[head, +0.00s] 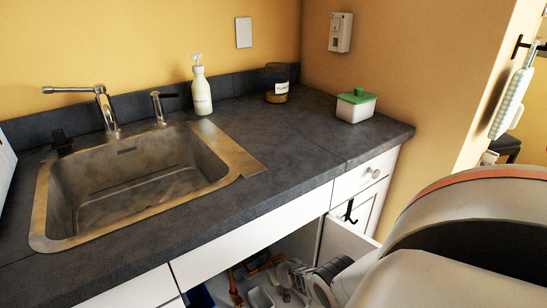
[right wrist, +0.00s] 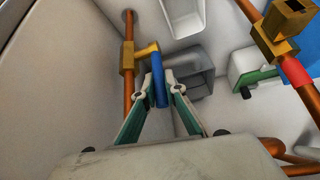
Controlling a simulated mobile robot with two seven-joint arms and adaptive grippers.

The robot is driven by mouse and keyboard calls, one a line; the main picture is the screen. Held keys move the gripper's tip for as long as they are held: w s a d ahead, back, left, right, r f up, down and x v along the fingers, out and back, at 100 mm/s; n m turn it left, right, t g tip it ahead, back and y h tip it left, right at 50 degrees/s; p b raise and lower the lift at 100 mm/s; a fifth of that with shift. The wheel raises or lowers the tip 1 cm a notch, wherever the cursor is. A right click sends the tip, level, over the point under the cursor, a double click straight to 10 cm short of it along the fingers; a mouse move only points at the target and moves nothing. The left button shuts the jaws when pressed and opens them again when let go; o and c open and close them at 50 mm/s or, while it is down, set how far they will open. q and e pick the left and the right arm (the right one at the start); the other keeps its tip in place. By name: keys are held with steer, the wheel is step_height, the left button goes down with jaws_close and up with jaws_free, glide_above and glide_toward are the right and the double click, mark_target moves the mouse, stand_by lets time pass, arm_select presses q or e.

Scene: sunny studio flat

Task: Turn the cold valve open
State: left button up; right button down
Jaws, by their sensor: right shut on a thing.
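In the right wrist view, the cold valve has a brass body (right wrist: 127,58) on an upright copper pipe (right wrist: 129,28). A brass stem runs right from it to a blue handle (right wrist: 158,70), whose length shows roughly in line with the pipe. My right gripper (right wrist: 161,92) has its two fingers on either side of the blue handle and is shut on it. In the head view my right arm (head: 450,245) reaches into the open cupboard under the sink, where the blue handle cannot be made out. My left gripper is not in view.
Another brass fitting (right wrist: 280,28) with a red band (right wrist: 295,72) sits right of my gripper. A green part (right wrist: 258,76) and grey drain parts (right wrist: 190,77) are close by. The cupboard door (head: 345,238) stands open beside my arm, below the counter (head: 290,150) and sink (head: 44,205).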

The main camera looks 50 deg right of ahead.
steer(key=shift+s, duration=0.1)
stand_by(0.3)
steer(key=c, duration=2.1)
jaws_free()
steer(key=shift+a+r, duration=0.1)
steer(key=shift+a, duration=0.1)
steer(key=shift+r, duration=0.15)
steer(key=v, duration=0.7)
steer(key=shift+d, duration=0.15)
